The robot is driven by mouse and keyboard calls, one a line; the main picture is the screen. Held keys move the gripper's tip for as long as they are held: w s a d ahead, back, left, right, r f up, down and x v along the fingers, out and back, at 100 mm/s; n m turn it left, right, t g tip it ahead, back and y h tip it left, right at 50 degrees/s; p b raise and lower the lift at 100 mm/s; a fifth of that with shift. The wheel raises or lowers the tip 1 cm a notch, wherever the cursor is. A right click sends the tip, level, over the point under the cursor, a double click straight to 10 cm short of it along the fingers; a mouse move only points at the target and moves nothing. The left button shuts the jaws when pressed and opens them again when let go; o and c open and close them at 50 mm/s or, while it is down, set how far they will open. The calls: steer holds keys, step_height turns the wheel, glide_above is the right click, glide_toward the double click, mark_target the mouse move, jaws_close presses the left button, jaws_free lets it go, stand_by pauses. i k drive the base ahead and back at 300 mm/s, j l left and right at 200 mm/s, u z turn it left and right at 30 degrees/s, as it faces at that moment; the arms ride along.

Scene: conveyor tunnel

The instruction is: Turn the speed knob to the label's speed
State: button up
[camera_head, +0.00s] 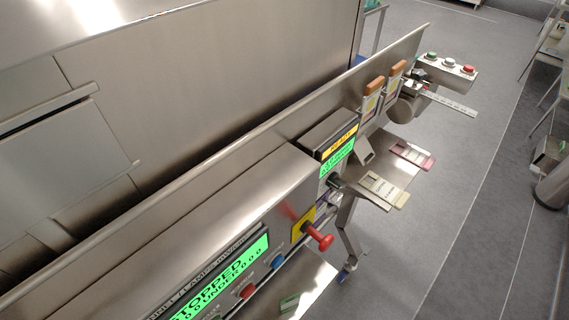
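I cannot pick out the speed knob for sure. A small dark round control (333,181) sits under a small green display (338,157) on the control box, and its setting is too small to read. A pale card (384,189) with small print lies on the metal shelf right of the box. A dark red and white card (411,154) lies beyond it. I cannot read either card or tell whether one is the label. My gripper is not in view.
A red knob on a yellow plate (303,223) juts from the panel front. Nearer, a green screen (222,275) reads "STOPPED", with red (246,291) and blue (277,262) buttons beside it. A button box (450,68) stands at the far end.

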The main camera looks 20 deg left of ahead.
mark_target(333, 180)
steer(key=k+j+u, duration=0.1)
steer(key=j, duration=0.3)
steer(key=k+j+u, duration=0.15)
steer(key=j, duration=0.25)
steer(key=i+l+u, duration=0.1)
steer(key=u, duration=0.25)
steer(key=i+l+u, duration=0.1)
steer(key=l+u, duration=0.35)
steer(key=u, duration=0.25)
steer(key=i+l+u, duration=0.15)
steer(key=l, duration=0.6)
steer(key=i+l+u, duration=0.15)
steer(key=l, duration=0.65)
steer(key=l+u, duration=0.15)
steer(key=l, duration=1.15)
steer(key=k, duration=0.05)
